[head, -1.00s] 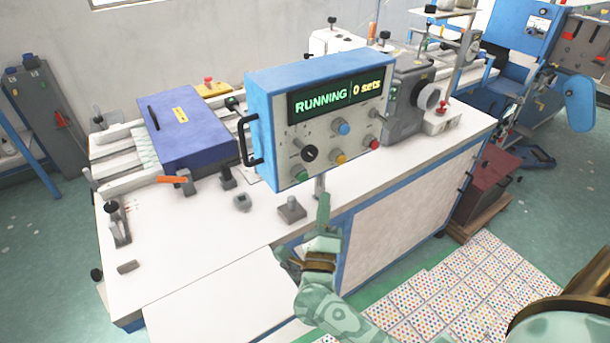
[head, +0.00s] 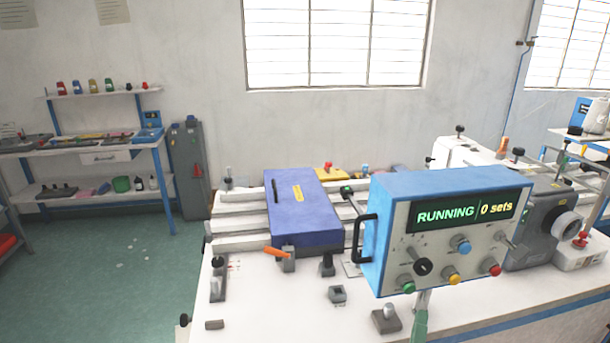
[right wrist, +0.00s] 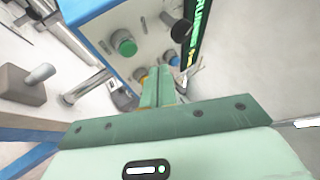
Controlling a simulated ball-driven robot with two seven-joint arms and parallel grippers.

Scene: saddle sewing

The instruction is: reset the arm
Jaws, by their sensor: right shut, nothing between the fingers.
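My right gripper (head: 420,328) shows only as a green fingertip at the bottom edge of the head view, just below the control box (head: 376,240). In the right wrist view its two green fingers (right wrist: 158,86) are together with nothing between them. They point toward the lower part of the control box (right wrist: 90,10), near the yellow button (right wrist: 144,76) and below the green button (right wrist: 124,43). I cannot tell from these views whether they touch it. The box display (head: 460,213) reads "RUNNING" and "0 sets". My left gripper is in neither view.
The control box stands over a white-topped bench (head: 270,310). A blue-purple machine cover (head: 303,215) and an orange-handled clamp (head: 286,256) are left of it. A grey motor unit (head: 535,232) stands to its right. A shelf workbench (head: 90,150) is far left, with open floor before it.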

